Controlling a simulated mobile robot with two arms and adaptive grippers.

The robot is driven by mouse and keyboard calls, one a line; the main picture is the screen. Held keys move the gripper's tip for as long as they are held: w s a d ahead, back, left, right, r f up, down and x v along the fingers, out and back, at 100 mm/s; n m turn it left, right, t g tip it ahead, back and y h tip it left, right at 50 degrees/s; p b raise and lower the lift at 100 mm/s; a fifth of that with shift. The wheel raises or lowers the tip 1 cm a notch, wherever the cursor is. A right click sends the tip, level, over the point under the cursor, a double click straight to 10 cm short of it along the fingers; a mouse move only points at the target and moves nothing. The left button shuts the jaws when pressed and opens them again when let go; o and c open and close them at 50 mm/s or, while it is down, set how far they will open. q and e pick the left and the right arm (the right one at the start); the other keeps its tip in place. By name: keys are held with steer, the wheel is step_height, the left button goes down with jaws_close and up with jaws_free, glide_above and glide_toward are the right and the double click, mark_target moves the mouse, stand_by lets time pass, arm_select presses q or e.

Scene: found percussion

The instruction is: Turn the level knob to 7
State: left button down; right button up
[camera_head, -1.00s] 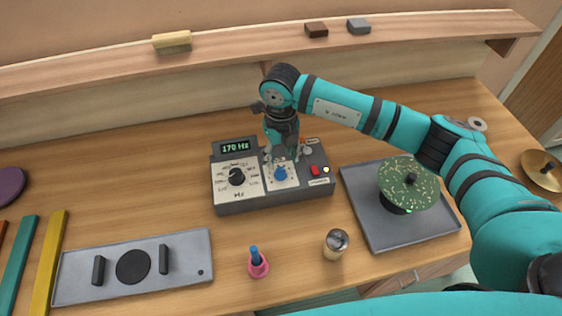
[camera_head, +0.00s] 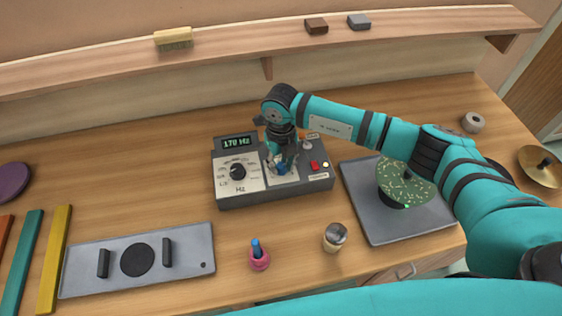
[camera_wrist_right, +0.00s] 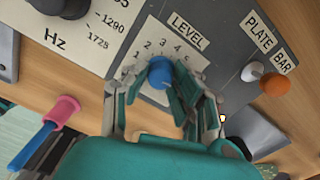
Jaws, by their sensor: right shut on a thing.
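The grey control box (camera_head: 270,195) stands on the workbench, its display (camera_head: 237,142) reading about 170 Hz. The blue level knob (camera_wrist_right: 160,70) sits below the LEVEL label (camera_wrist_right: 186,30) on a white dial plate with numbers around it; in the head view the knob (camera_head: 281,170) is partly hidden by the fingers. My right gripper (camera_head: 282,167) is down at the box; in the wrist view its fingers (camera_wrist_right: 159,84) are shut on the knob from both sides. The fingers hide part of the scale, and I cannot tell the knob's exact setting. My left gripper is not in view.
A speckled green disc (camera_head: 420,180) stands over a grey tray (camera_head: 375,225). A pink holder (camera_head: 259,262) and a shaker (camera_head: 334,238) stand in front.

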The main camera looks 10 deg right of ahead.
mark_target(281, 165)
jaws_close()
steer(key=shift+f+m+b, duration=0.15)
steer(key=shift+m+b, duration=0.15)
steer(key=shift+b, duration=0.4)
steer(key=shift+r, duration=0.2)
steer(key=o, duration=0.9)
jaws_free()
steer(key=shift+c, duration=0.2)
steer(key=shift+r, duration=0.1)
step_height(281, 165, up, 12)
